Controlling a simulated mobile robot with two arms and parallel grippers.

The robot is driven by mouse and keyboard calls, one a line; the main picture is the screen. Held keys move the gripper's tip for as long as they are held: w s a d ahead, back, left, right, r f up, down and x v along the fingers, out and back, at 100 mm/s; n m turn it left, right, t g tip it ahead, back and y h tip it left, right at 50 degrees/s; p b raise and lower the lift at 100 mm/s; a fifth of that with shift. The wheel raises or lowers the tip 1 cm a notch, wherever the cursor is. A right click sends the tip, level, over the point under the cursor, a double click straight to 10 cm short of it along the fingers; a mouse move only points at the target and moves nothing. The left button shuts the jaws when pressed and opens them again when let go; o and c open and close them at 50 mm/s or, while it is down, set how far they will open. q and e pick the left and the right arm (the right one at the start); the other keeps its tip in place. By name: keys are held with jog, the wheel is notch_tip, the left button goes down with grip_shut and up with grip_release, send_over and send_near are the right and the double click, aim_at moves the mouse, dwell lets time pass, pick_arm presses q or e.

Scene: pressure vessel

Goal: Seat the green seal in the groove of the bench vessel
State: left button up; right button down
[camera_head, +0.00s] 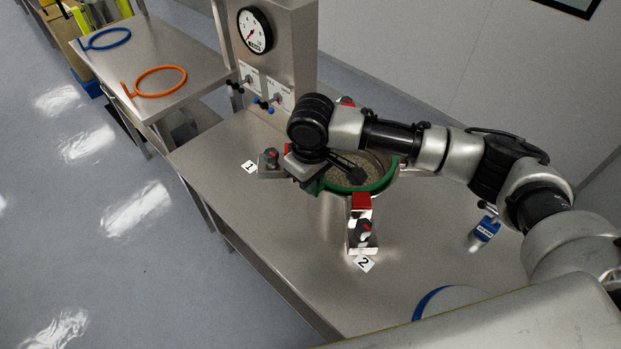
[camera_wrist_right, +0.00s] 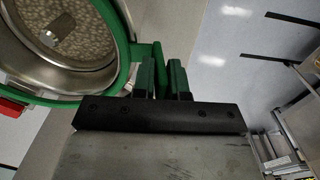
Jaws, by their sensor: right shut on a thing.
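The green seal (camera_head: 382,185) is a ring with a tab, lying around the open top of the steel bench vessel (camera_head: 333,208). In the right wrist view the green seal (camera_wrist_right: 124,45) runs along the rim of the vessel (camera_wrist_right: 28,72), close against it; I cannot tell whether it sits down in the groove. My right gripper (camera_head: 314,184) is at the vessel's left side, shut on the seal's tab. In the right wrist view my right gripper (camera_wrist_right: 163,78) has its fingers at the tab, beside the rim. My arm hides the far rim. My left gripper is not in view.
Red-topped clamps, one by label 2 (camera_head: 364,264) and one by label 1 (camera_head: 249,166), stand around the vessel. A gauge panel (camera_head: 285,45) is behind. An orange ring (camera_head: 160,70) and a blue ring (camera_head: 107,31) lie on the side table.

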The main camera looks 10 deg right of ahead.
jog(key=shift+s+d+f, duration=0.15)
jog(key=shift+s+f, duration=0.1)
jog(key=shift+f, duration=0.4)
jog(key=c, duration=1.5)
grip_release()
jog(key=o, duration=0.4)
jog(key=shift+w+d+f, duration=0.15)
jog(key=shift+w+d, duration=0.05)
jog(key=shift+w, duration=0.15)
jog(key=shift+o, duration=0.3)
jog(key=shift+a+r, duration=0.15)
jog(key=shift+r, duration=0.1)
